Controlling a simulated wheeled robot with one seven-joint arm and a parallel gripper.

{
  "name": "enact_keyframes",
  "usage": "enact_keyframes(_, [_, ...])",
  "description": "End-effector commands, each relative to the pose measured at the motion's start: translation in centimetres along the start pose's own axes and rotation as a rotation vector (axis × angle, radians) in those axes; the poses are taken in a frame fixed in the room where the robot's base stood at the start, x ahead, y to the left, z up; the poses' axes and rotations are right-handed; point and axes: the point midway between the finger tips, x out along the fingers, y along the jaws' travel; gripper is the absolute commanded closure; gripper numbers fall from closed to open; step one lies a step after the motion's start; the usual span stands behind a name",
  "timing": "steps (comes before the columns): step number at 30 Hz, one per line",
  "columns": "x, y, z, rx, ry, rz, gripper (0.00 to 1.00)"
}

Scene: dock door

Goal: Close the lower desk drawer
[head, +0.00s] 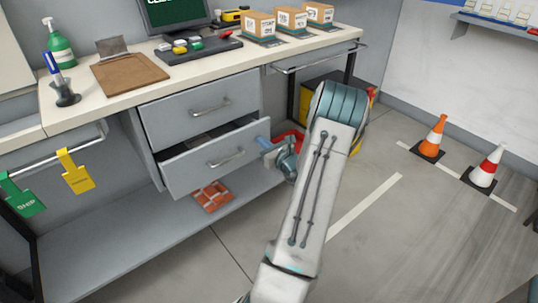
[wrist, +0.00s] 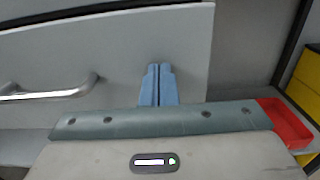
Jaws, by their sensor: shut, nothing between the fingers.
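The lower drawer (head: 191,174) of the grey desk is pulled part way out in the head view, with a dark gap above its front. Its bar handle (head: 226,158) is in the middle of the front. My gripper (head: 262,142) is shut and empty, by the right end of the drawer front. In the wrist view, the blue fingertips (wrist: 159,68) are together against the backdrop of the grey drawer front (wrist: 110,65), right of the handle (wrist: 48,90). I cannot tell whether they touch the panel.
The upper drawer (head: 180,119) is shut above. A brick-patterned block (head: 212,196) lies on the low shelf (head: 120,245). Two cones (head: 432,138) stand on the floor at right. The floor between is clear.

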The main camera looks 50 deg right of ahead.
Motion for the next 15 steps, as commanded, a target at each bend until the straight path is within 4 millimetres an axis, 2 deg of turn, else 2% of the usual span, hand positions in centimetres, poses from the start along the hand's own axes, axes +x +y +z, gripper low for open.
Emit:
enact_keyframes(1, [1.2, 0.1, -0.1, -0.001, -0.002, 0.003, 1.00])
enact_keyframes(6, [4.1, 0.3, -0.1, -0.001, -0.001, 0.006, 1.00])
enact_keyframes(15, [6.4, 0.3, 0.0, -0.001, -0.001, 0.006, 1.00])
